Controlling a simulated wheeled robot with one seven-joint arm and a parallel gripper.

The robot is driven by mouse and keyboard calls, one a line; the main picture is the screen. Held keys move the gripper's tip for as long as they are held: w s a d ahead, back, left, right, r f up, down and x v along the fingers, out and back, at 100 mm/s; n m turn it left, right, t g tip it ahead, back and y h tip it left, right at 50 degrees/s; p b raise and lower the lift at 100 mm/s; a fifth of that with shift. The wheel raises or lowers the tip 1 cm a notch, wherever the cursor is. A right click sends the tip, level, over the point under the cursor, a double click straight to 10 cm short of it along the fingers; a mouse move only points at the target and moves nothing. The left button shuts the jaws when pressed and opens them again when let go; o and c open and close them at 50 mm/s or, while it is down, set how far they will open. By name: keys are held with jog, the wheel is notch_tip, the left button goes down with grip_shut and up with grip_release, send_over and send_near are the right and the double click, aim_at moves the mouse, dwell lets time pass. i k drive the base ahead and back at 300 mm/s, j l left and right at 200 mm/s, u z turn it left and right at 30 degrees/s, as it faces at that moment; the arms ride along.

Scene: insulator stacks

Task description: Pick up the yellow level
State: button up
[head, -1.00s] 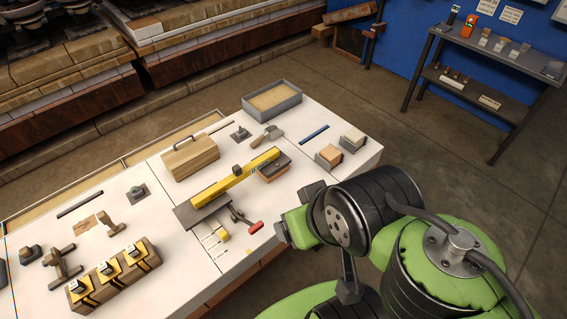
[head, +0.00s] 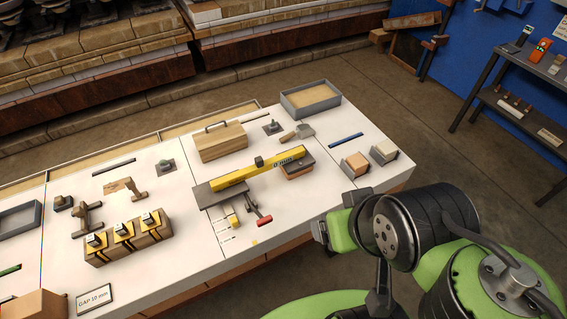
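The yellow level (head: 250,173) lies diagonally on the white worktop, with dark markings and a small dark block on top near its middle. Its left end is over a dark grey plate (head: 207,196), and its right end is at a dark-topped reddish block (head: 296,169). My gripper (head: 322,231) is at the near right edge of the worktop, at the end of my green and black arm, right of and nearer than the level. It is clearly apart from the level. Its fingers are too small and partly hidden to tell whether they are open.
A red-handled tool (head: 262,220) lies just in front of the level. A wooden box with a handle (head: 221,142) and a grey tray (head: 311,99) stand behind it. Two small blocks (head: 385,151) are at right. Striped blocks (head: 126,238) stand at left.

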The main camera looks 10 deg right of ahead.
aim_at(260, 165)
jog(key=j+u, duration=0.15)
jog(key=u, duration=0.25)
jog(key=i+j+u, duration=0.1)
jog(key=u, duration=0.25)
jog(key=i+u, duration=0.15)
jog(key=u, duration=0.25)
jog(key=i+j+u, duration=0.1)
jog(key=u, duration=0.25)
